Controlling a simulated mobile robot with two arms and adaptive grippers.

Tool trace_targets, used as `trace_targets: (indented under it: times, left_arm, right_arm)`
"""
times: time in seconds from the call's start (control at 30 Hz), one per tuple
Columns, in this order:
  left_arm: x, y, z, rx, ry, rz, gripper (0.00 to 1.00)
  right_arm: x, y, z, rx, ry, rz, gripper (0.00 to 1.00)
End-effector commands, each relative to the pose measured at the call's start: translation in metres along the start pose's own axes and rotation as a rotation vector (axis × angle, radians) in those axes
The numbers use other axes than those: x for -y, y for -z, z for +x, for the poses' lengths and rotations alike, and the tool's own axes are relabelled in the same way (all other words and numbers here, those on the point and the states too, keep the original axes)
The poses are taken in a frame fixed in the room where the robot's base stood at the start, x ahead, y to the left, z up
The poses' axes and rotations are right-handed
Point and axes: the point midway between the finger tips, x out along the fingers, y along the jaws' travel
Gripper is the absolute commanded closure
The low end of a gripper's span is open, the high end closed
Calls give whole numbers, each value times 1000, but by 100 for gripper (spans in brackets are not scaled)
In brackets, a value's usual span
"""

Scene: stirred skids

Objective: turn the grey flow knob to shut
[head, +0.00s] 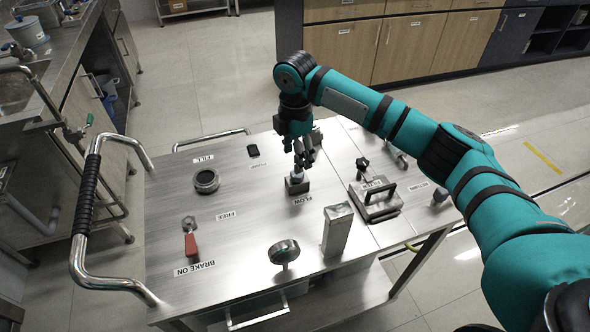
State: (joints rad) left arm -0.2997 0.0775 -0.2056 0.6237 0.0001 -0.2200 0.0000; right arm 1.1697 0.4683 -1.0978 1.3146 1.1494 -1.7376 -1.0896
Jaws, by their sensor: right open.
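The grey flow knob (297,174) sits on a small dark block on the steel cart top, above a label reading FLOW. My right gripper (303,164) points down right over it, with its dark fingers open. The fingertips are at the knob's top and partly cover it. I cannot tell whether they touch it. The knob's exact angle is too small to read. My left gripper is out of view.
The cart top (250,215) also carries a round fill port (206,181), a red brake lever (190,243), a round-headed knob (284,252), an upright metal block (337,228) and a handled hatch (377,202). A black-gripped push handle (87,195) stands at the left.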

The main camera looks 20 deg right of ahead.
Motion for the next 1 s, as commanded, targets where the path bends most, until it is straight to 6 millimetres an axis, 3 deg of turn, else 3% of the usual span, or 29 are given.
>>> trace_targets:
  times: [0.1, 0.3, 0.73, 1.0]
  left_arm:
    - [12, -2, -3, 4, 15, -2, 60]
    - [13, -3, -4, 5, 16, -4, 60]
    - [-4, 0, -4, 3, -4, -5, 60]
    - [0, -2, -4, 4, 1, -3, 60]
  right_arm:
    - [1, -1, 25, 1, 4, 2, 44]
    - [0, 0, 54, 0, 1, 0, 44]
    - [0, 0, 66, 0, -1, 0, 44]
    - [0, 0, 66, 1, -1, 0, 77]
